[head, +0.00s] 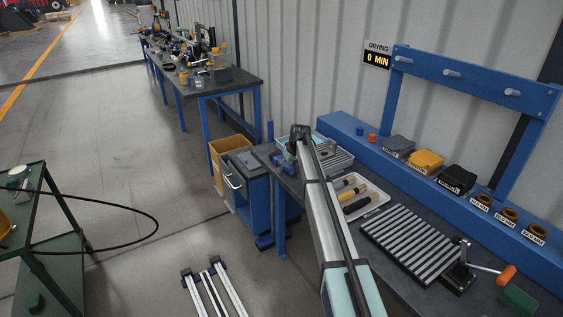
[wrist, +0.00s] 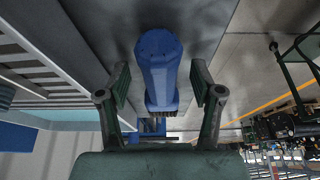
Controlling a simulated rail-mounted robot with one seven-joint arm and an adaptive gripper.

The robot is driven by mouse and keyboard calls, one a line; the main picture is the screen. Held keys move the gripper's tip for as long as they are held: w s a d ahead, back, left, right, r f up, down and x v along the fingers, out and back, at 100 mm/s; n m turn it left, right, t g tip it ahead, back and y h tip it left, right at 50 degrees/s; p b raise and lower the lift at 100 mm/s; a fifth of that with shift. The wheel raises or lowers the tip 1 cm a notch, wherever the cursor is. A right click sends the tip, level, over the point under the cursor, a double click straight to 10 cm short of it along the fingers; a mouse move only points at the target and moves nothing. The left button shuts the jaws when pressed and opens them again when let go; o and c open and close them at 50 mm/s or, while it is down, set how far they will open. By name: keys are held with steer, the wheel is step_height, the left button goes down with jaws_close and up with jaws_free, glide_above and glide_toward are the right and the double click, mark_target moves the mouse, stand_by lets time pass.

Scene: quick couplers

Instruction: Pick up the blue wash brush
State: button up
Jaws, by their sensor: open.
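The blue wash brush (wrist: 158,62) shows in the wrist view as a faceted blue body with dark brown bristles at its lower end. It lies in the gap between the two fingers of my gripper (wrist: 160,88), which are apart, one on each side of it. I see a gap on each side, and I cannot tell if either finger touches it.
The workbench (head: 390,285) carries a white tray (head: 378,197) with yellow-and-black tools and a ribbed grey rack (head: 410,243). A blue cabinet (head: 258,195) and orange bin (head: 216,152) stand at its far end. Open floor (head: 130,140) lies left.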

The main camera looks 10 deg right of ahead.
steer(key=c, duration=1.2)
steer(key=shift+r, duration=0.1)
steer(key=shift+c, duration=0.2)
step_height(320, 180, up, 20)
steer(key=b, duration=0.4)
steer(key=shift+b, duration=0.35)
